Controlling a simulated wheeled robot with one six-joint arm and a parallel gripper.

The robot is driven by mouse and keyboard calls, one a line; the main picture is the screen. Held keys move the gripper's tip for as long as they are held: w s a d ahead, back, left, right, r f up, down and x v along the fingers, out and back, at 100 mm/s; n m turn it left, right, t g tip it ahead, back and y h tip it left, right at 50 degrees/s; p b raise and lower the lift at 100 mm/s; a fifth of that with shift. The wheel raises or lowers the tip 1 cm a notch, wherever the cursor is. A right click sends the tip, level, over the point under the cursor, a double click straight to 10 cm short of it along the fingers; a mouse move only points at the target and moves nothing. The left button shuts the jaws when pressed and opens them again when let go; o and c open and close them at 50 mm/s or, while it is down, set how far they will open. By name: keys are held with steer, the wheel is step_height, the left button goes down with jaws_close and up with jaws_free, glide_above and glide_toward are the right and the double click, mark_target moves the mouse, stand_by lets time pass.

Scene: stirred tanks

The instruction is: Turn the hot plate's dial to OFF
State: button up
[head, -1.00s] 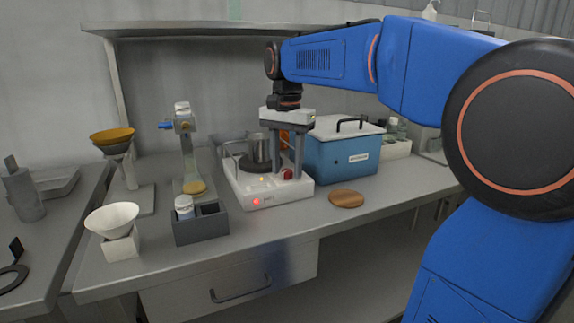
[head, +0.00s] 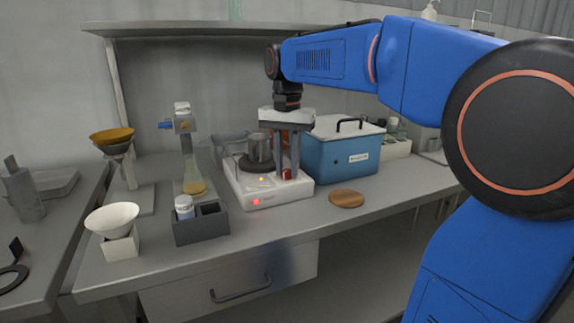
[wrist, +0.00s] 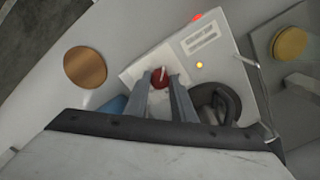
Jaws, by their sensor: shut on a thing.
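The white hot plate (head: 248,197) stands on the bench, with a metal pot (head: 259,147) on its dark round heating top. A red light glows on its front and an amber light on its top. Its red dial (head: 287,174) is at the right front corner; in the wrist view the red dial (wrist: 160,78) with a pale pointer mark shows between the fingertips. My gripper (head: 286,172) points down over that corner and is shut on the dial; its fingers (wrist: 161,80) lie on either side of it. The dial's markings are too small to read.
A blue box with a white lid (head: 342,155) stands close to the right of my gripper. A round wooden disc (head: 346,198) lies in front of it. A grey holder (head: 201,226) with a white-capped bottle stands left of the hot plate. A shelf hangs behind.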

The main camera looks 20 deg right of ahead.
steer(key=n, duration=1.3)
steer(key=shift+n, duration=0.3)
steer(key=n, duration=0.4)
steer(key=shift+n, duration=2.1)
steer(key=o, duration=1.1)
steer(key=shift+c, duration=0.2)
steer(key=shift+r, duration=0.1)
